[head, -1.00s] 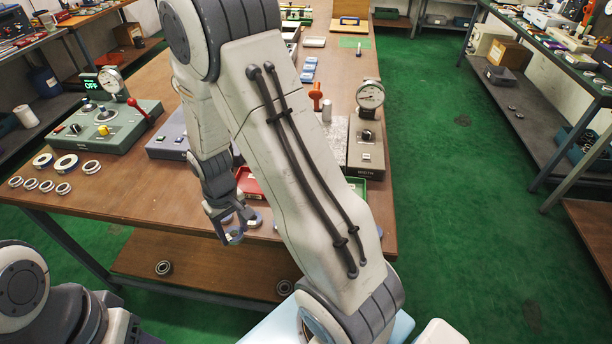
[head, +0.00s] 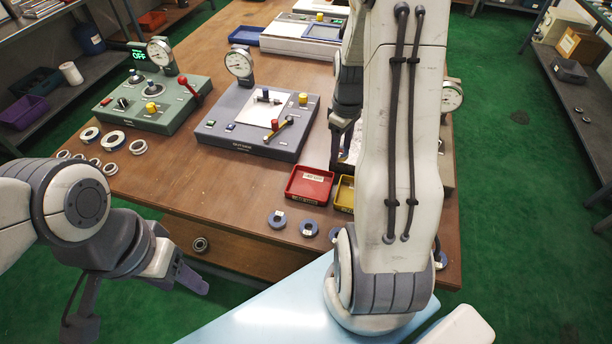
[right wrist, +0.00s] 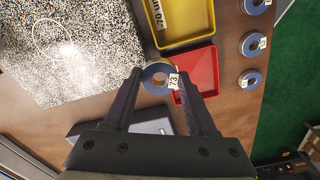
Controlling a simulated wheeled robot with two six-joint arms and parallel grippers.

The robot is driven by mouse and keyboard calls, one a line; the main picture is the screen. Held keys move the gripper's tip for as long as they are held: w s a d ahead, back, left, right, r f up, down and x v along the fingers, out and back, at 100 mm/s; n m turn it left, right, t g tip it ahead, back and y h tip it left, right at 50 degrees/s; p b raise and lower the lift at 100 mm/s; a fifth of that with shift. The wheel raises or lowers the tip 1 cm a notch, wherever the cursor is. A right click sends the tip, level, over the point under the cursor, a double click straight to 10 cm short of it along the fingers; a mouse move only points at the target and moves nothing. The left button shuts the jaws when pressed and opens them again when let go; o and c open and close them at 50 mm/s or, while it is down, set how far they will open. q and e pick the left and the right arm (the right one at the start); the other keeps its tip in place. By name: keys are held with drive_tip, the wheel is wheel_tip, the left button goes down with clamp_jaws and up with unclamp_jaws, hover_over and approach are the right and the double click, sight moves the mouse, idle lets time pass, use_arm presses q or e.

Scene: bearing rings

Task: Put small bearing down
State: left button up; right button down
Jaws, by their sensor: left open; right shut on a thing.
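My right gripper (right wrist: 160,88) is shut on a small bearing ring (right wrist: 154,70), grey-blue with a pale inner rim and a white tag reading 73. In the right wrist view the ring hangs over brown tabletop, between a speckled plate and the red tray (right wrist: 207,70). In the head view the right gripper (head: 340,142) is behind the red tray (head: 309,184); my arm partly covers it and I cannot make out the ring there. My left gripper (head: 137,296) is open and empty at the lower left, in front of the table.
A yellow tray (head: 345,193) stands beside the red one. Similar tagged rings (head: 277,219) lie near the front edge. A grey gauge device (head: 250,135) and a green one (head: 150,105) stand left. Silver rings (head: 113,140) lie at the left. The speckled plate (right wrist: 65,45) is bare.

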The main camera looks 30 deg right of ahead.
hover_over(310, 187)
wheel_tip(310, 187, down, 5)
drive_tip(key=shift+f+p, duration=0.1)
drive_tip(key=shift+p, duration=0.35)
drive_tip(key=shift+f, duration=2)
drive_tip(key=shift+f, duration=0.1)
drive_tip(key=shift+c, duration=1)
unclamp_jaws()
